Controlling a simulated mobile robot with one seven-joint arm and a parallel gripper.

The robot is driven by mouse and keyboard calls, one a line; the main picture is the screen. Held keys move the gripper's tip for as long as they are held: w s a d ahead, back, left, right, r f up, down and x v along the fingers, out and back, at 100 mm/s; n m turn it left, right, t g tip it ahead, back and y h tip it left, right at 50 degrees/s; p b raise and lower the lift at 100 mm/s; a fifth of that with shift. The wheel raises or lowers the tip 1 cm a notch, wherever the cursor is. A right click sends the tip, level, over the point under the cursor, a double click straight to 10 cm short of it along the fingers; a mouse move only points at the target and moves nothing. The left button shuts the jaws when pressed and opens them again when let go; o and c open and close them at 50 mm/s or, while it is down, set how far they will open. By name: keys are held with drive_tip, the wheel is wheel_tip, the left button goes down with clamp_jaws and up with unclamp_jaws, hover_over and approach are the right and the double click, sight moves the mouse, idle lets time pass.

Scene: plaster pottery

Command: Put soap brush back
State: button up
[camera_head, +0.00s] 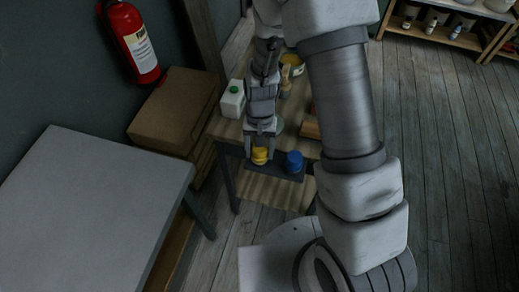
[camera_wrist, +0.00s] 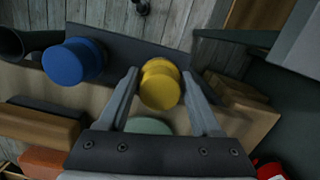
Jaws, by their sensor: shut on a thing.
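My gripper (camera_head: 260,150) is over the front edge of the wooden table, pointing down. It is shut on a round yellow pot (camera_head: 260,156), which also shows between the two fingers in the wrist view (camera_wrist: 160,86). The yellow pot is at a dark strip (camera_wrist: 120,42) along the table edge; whether it touches the strip is unclear. A tan brush-like thing (camera_head: 286,79) stands farther back on the table, beside a yellow-rimmed container (camera_head: 293,60). I cannot tell for certain that it is the soap brush.
A blue pot (camera_head: 294,161) is right of the yellow one on the dark strip. A white bottle with a green cap (camera_head: 233,99) and a pale green round thing (camera_wrist: 148,126) are on the table. A grey-topped table (camera_head: 90,210) and cardboard box (camera_head: 175,110) stand left.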

drive_tip(key=shift+f, duration=0.2)
drive_tip(key=o, duration=1.3)
drive_tip(key=r, duration=0.3)
drive_tip(key=w+r, duration=0.1)
drive_tip(key=r, duration=0.7)
drive_tip(key=shift+w+d+r+p, duration=0.1)
drive_tip(key=shift+w+p, duration=0.1)
drive_tip(key=shift+p, duration=0.1)
drive_tip(key=s+d+r+n+t, duration=0.1)
drive_tip(key=s+d+r+t, duration=0.15)
drive_tip(key=r, duration=0.65)
drive_tip(key=s+d+r+t, duration=0.2)
drive_tip(key=s+d+r, duration=0.15)
drive_tip(key=r, duration=0.45)
drive_tip(key=shift+s+d+r+n+t, duration=0.15)
drive_tip(key=shift+s+d+r+t, duration=0.25)
drive_tip(key=shift+s+d+r, duration=0.65)
drive_tip(key=shift+s+d+r+n+t, duration=0.2)
drive_tip(key=shift+s+d+r+t, duration=0.4)
drive_tip(key=shift+s, duration=0.9)
drive_tip(key=shift+s+d+r+n+t, duration=0.2)
drive_tip(key=shift+s+d+r, duration=0.4)
drive_tip(key=shift+s+r, duration=0.55)
